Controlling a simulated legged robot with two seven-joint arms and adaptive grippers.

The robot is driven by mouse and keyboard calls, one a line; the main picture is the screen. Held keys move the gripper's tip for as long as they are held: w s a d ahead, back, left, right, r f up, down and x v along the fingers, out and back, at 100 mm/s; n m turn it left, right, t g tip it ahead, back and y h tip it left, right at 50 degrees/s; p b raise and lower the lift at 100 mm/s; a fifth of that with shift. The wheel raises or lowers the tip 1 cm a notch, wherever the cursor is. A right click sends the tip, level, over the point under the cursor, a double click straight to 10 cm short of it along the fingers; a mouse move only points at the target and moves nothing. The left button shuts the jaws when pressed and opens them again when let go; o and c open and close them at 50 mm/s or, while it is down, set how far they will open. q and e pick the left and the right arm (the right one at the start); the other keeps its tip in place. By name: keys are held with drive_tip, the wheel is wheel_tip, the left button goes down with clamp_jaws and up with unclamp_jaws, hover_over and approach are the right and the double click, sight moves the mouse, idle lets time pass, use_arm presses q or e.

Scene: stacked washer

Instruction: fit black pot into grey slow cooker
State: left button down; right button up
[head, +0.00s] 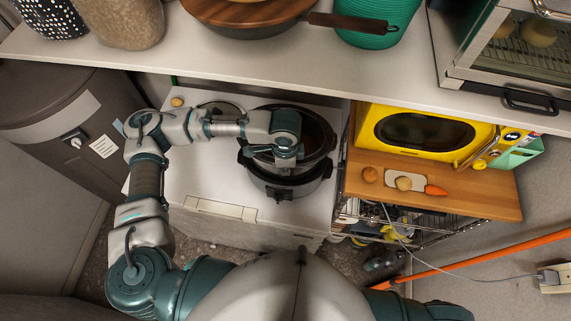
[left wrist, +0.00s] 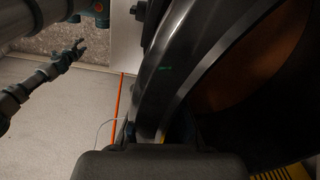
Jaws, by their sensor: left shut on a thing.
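The black pot (head: 318,138) sits over the grey slow cooker (head: 287,187) on the white top, in the middle of the head view. It looks raised and offset towards the back; I cannot tell how far it is inside the cooker. My left gripper (head: 286,158) is shut on the pot's near rim. In the left wrist view the pot (left wrist: 180,65) fills the right, with its dark wall, pale rim edge and brown inside. The fingertips are mostly hidden. My right gripper (left wrist: 76,50) shows small in the left wrist view, away from the pot; its opening is unclear.
A glass lid (head: 220,108) lies left of the pot, partly behind my left arm. A shelf (head: 300,62) with a pan overhangs the back. A yellow microwave (head: 420,133) and wooden board (head: 450,195) stand right. A brown bin (head: 70,115) stands left.

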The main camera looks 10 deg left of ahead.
sight(286, 177)
use_arm(q)
drive_tip(key=shift+f, duration=0.3)
idle(0.6)
drive_tip(key=shift+w+p, duration=0.1)
drive_tip(key=shift+p, duration=0.45)
drive_tip(key=shift+f, duration=0.2)
drive_tip(key=shift+f, duration=1.1)
drive_tip(key=shift+p, duration=0.35)
idle(0.5)
drive_tip(key=shift+f, duration=0.25)
idle(0.3)
